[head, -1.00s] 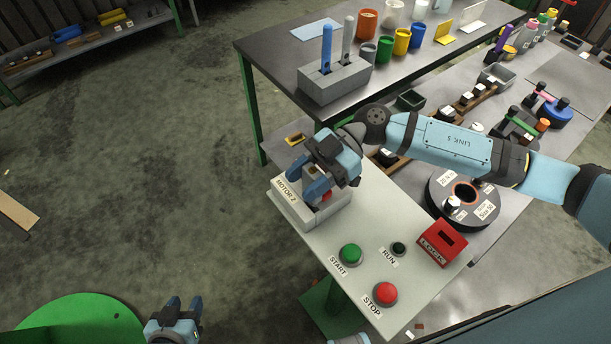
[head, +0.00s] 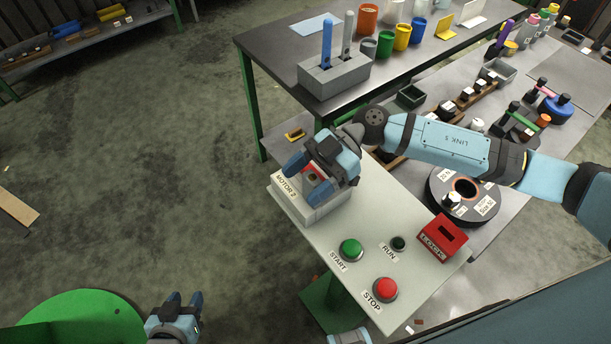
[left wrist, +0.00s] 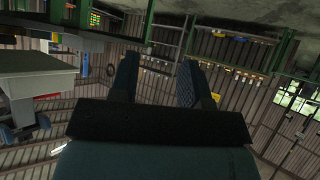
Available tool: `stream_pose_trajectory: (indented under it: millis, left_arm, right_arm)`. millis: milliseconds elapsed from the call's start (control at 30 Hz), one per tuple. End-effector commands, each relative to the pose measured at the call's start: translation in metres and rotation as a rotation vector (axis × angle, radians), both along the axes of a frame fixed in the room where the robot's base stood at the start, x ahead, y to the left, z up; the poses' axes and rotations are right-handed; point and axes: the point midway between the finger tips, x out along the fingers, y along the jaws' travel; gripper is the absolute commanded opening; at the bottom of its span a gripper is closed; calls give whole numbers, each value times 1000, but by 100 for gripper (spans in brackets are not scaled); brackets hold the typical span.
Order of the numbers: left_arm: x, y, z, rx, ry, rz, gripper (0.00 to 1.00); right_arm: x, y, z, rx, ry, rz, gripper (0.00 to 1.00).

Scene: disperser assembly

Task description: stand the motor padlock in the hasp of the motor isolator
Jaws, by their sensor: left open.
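The motor isolator (head: 318,211) is a pale grey box labelled MOTOR 2 at the far left corner of the panel. My right gripper (head: 308,178) is over it, with fingers spread and a gap between them. A small red part (head: 312,172) with something dark on it shows in that gap. I cannot tell whether it is the padlock or part of the isolator. The hasp is hidden by the gripper. My left gripper (head: 183,301) is open and empty at the bottom left, away from the panel. Its two fingers (left wrist: 158,85) stand apart in the left wrist view.
The panel (head: 330,252) carries a green START button (head: 350,249), a red STOP button (head: 385,289), a RUN lamp (head: 398,243) and a red lock box (head: 442,237). Benches with cups and tools stand at the back.

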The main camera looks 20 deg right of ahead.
Motion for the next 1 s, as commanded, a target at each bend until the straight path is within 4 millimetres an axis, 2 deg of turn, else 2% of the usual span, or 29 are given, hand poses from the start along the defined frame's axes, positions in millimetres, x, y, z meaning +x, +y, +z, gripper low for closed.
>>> stream_pose_trajectory:
  millis: [300,467,800,1000]
  left_arm:
    - [0,0,-1,3,-2,-1,43]
    - [-6,5,-16,39,-31,-23,43]
    - [-6,5,-30,43,-40,-24,43]
    - [-6,5,-35,43,-40,-24,43]
  right_arm:
    - [0,0,0,-1,0,0,72]
    - [0,0,0,-1,0,0,72]
    - [26,-71,20,-5,-2,-4,72]
    - [39,-106,32,-3,-1,-3,72]
